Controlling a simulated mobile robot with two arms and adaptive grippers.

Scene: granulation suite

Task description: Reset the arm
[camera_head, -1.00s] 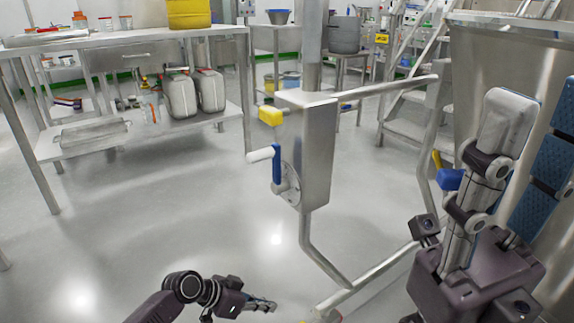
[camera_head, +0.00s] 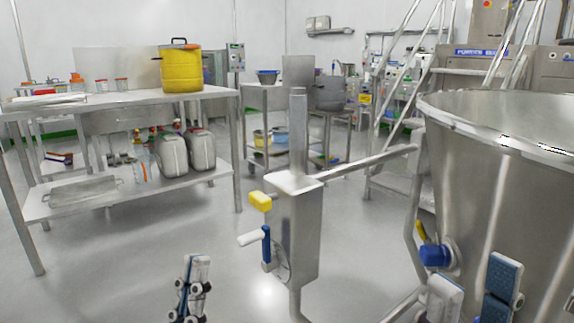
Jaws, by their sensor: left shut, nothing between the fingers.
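My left gripper (camera_head: 194,262) is in the lower part of the head view, left of the steel column with the crank. Its fingers point up and are shut with nothing between them. My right gripper (camera_head: 478,276) is at the bottom right, in front of the large steel vessel (camera_head: 465,190). Its two fingers, with blue pads, stand apart and hold nothing that I can see. The rest of the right gripper is cut off by the bottom edge.
A steel column (camera_head: 296,225) with a crank stands mid-floor, its rail reaching toward the vessel. A steel table (camera_head: 125,99) at left bears a yellow pot (camera_head: 181,72); jerrycans (camera_head: 172,155) stand on its lower shelf. Stairs (camera_head: 400,189) are behind. Floor at lower left is clear.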

